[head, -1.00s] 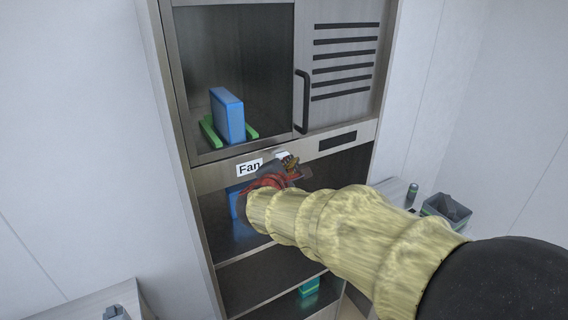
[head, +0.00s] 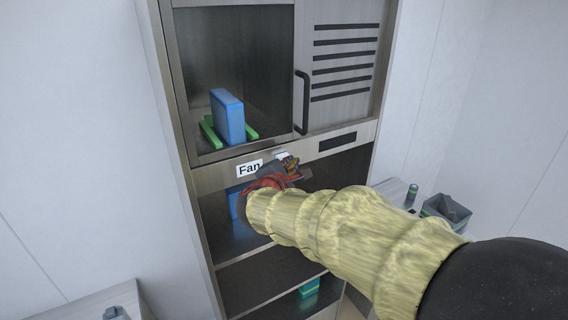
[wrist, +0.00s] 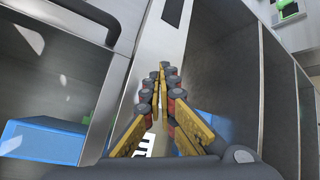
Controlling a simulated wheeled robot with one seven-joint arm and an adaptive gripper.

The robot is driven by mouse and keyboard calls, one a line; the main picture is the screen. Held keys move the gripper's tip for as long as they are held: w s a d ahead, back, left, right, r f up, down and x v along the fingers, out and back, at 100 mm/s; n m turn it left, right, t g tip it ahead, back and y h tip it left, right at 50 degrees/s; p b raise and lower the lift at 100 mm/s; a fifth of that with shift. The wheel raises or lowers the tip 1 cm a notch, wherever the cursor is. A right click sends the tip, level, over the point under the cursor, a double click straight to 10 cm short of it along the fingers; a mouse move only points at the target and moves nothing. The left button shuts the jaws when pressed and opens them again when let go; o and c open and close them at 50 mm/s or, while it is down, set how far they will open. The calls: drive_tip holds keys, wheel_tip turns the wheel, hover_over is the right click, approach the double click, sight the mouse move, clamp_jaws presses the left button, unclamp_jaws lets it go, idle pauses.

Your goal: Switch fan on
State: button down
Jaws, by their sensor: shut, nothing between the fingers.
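The white "Fan" label (head: 248,169) is on the metal strip below the cabinet's glazed compartment. A small white part (head: 281,154), perhaps the fan switch, shows just right of the label, mostly hidden behind my gripper (head: 290,161). My gripper is shut and empty, with its fingers at the strip; I cannot tell whether they touch it. In the wrist view, the fingertips (wrist: 163,72) are together in front of the metal strip (wrist: 150,55). A bit of the label (wrist: 149,144) shows between the fingers; no switch can be made out there.
A black door handle (head: 302,101) stands out above the strip. A dark panel (head: 337,142) is set in the strip to the right. A blue block (head: 228,115) stands on a green holder in the upper compartment. Open shelves (head: 272,274) lie below. A grey bin (head: 447,211) is at right.

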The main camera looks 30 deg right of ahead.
drive_tip(key=shift+w, duration=0.15)
drive_tip(key=shift+w+b, duration=0.3)
drive_tip(key=shift+b, duration=0.1)
drive_tip(key=shift+w, duration=0.15)
idle(0.6)
drive_tip(key=shift+s+b, duration=0.55)
drive_tip(key=shift+s, duration=0.05)
drive_tip(key=shift+s, duration=0.1)
drive_tip(key=s+b, duration=0.1)
drive_tip(key=s, duration=0.4)
drive_tip(key=shift+s+d+b, duration=0.1)
drive_tip(key=shift+s+b, duration=0.2)
drive_tip(key=shift+s, duration=0.1)
idle(0.4)
